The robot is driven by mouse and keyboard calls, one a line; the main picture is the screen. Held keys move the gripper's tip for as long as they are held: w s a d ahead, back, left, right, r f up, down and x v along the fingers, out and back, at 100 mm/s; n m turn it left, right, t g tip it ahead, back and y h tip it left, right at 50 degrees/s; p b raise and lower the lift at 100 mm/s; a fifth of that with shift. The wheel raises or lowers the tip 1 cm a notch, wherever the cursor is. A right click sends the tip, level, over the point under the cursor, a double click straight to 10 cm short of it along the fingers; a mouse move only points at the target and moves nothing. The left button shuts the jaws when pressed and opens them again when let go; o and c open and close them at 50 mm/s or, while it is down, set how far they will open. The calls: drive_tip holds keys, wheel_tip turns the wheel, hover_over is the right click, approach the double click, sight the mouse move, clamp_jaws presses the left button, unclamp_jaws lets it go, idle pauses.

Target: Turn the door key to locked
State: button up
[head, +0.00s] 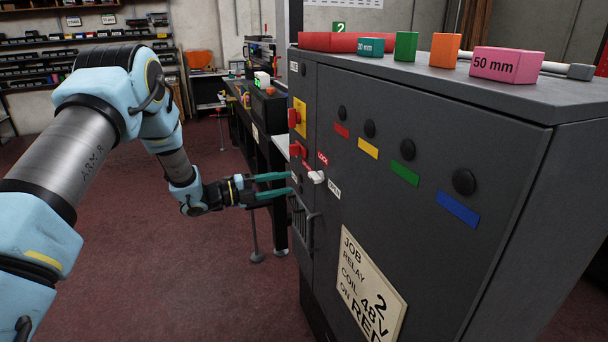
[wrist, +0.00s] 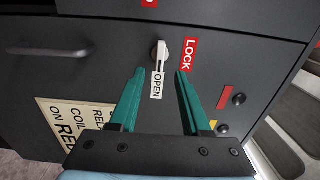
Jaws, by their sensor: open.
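The door key (head: 316,177) is a small white handle on the front of a dark grey cabinet (head: 430,130). In the wrist view the key (wrist: 161,52) points toward the OPEN label (wrist: 157,86), and the red LOCK label (wrist: 190,55) is to its right. My gripper (head: 290,183) is open, with its two green fingers pointing at the cabinet front. In the wrist view the fingertips (wrist: 160,72) stand on either side of the OPEN label, just short of the key. Nothing is between the fingers; whether they touch the cabinet I cannot tell.
A yellow-and-red switch (head: 298,117) and a red switch (head: 297,149) sit above the key. A vent or handle (head: 302,222) lies below it. Black knobs with coloured labels are to the right. Coloured blocks (head: 508,64) stand on the cabinet top. The floor (head: 200,270) is clear.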

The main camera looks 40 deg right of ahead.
sight(311, 178)
drive_tip(key=p+x, duration=0.2)
drive_tip(key=x, duration=0.6)
drive_tip(key=shift+s+p, duration=0.1)
drive_tip(key=shift+p, duration=0.2)
clamp_jaws()
